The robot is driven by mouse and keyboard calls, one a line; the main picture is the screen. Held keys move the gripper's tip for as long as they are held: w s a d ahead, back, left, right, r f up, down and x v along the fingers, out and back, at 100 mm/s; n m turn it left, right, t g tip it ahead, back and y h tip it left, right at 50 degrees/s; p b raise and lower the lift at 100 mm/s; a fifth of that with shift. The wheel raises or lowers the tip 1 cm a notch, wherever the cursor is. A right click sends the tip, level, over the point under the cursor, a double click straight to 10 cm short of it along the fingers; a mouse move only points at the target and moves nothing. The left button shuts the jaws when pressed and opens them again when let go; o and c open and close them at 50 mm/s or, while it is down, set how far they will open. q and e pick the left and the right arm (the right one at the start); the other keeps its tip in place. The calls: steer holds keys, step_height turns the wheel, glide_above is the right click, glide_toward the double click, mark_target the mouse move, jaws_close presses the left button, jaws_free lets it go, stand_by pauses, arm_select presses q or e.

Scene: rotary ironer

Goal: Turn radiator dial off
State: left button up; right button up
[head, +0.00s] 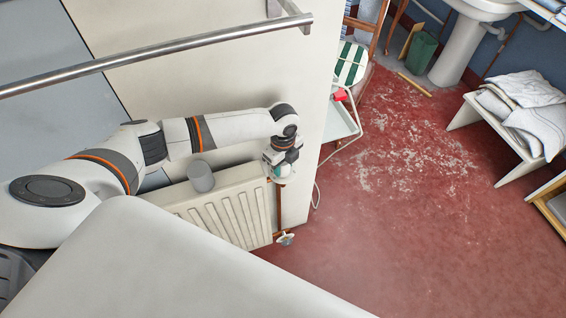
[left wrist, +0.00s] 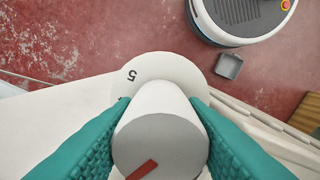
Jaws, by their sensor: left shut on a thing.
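The radiator dial (left wrist: 158,135) is a white knob with a grey end face and a short red mark, seen close up in the left wrist view. A pale collar (left wrist: 168,68) behind it carries the number 5; its other numbers are mostly hidden. My left gripper (left wrist: 158,140) has its teal fingers closed on both sides of the dial. In the head view my left gripper (head: 275,168) is at the right end of the white ribbed radiator (head: 225,212), and it hides the dial there. My right gripper is not in view.
A copper pipe (head: 279,208) runs down beside the radiator to a lower valve (head: 285,238). A grey cylinder (head: 200,176) is at the radiator's top. A metal rail (head: 160,55) crosses above my arm. The red floor (head: 400,220) to the right is largely clear.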

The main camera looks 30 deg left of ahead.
arm_select(q)
steer(key=n+p, duration=0.3)
steer(key=shift+r, duration=0.25)
steer(key=n+p, duration=0.3)
steer(key=n, duration=0.1)
steer(key=n+p, duration=0.2)
steer(key=n, duration=0.1)
steer(key=shift+f+n, duration=0.1)
steer(key=shift+n, duration=0.2)
steer(key=n+p, duration=0.2)
steer(key=n, duration=0.1)
steer(key=shift+n, duration=0.3)
steer(key=n+p, duration=0.3)
steer(key=n, duration=0.3)
steer(key=n+p, duration=0.1)
steer(key=n, duration=0.2)
steer(key=shift+n, duration=0.3)
steer(key=shift+w+f+n+p, duration=0.1)
steer(key=shift+n+p, duration=0.45)
steer(key=shift+n, duration=0.95)
